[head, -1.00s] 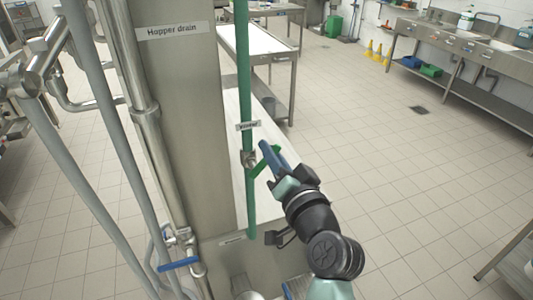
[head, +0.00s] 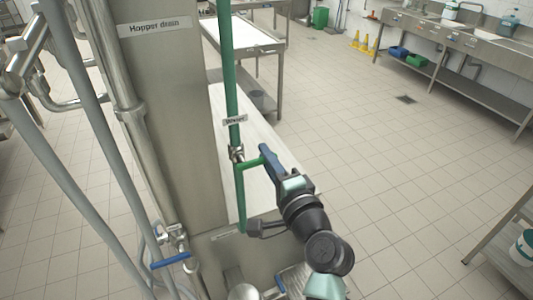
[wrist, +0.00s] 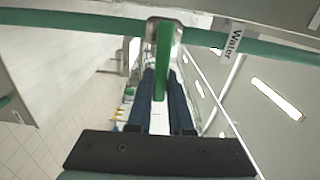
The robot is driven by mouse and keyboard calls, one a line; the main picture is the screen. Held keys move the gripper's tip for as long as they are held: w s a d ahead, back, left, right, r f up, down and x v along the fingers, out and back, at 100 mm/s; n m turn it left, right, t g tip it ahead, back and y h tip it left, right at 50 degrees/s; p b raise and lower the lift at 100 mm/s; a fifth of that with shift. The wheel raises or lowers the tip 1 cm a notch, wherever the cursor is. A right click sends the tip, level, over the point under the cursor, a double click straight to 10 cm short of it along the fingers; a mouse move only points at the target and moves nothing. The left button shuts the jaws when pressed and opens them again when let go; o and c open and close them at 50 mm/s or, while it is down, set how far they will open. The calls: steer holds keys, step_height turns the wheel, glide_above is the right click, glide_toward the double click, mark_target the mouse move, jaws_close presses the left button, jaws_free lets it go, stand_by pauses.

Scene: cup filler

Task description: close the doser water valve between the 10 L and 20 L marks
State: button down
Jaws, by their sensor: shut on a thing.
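The water valve (head: 237,153) sits on a vertical green pipe (head: 231,90), just under a "Water" label (head: 235,120). Its green lever handle (head: 251,163) sticks out to the right, towards my gripper (head: 266,154). The handle also shows in the wrist view (wrist: 163,60), running between the two blue fingers. My gripper (wrist: 163,88) is shut on the handle. The fingers hide part of the handle's outer end in the head view. No 10 L or 20 L marks are readable in these frames.
A steel column with a "Hopper drain" label (head: 154,26) stands left of the pipe. A blue-handled valve (head: 171,260) and grey hoses are at lower left. A steel table (head: 243,36) stands behind. Open tiled floor (head: 350,130) lies to the right, with sinks beyond.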

steer(key=shift+f+m, duration=0.25)
steer(key=shift+m, duration=0.05)
stand_by(0.4)
steer(key=c, duration=0.8)
jaws_free()
steer(key=shift+r, duration=0.1)
steer(key=shift+s, duration=0.1)
steer(key=b+v, duration=0.3)
steer(key=v, duration=0.9)
steer(key=shift+s+d+b, duration=0.15)
steer(key=shift+s+b, duration=0.25)
steer(key=s+a+r+n+t+h, duration=0.1)
steer(key=a+r+n+t+h, duration=0.15)
steer(key=r+n, duration=0.75)
steer(key=a+r+n+t+h, duration=0.15)
steer(key=a+r+t, duration=0.25)
steer(key=r, duration=1.4)
steer(key=s+r+n+t, duration=0.1)
steer(key=s+r, duration=0.1)
steer(key=r, duration=0.1)
steer(key=s+a+r+n+t+h, duration=0.1)
steer(key=s+r, duration=0.1)
steer(key=r, duration=0.1)
steer(key=s+a+r+n+t, duration=0.1)
steer(key=s+r, duration=0.2)
steer(key=shift+s+r+t+h, duration=0.1)
steer(key=shift+r+t+h, duration=0.05)
steer(key=shift+t+h, duration=0.2)
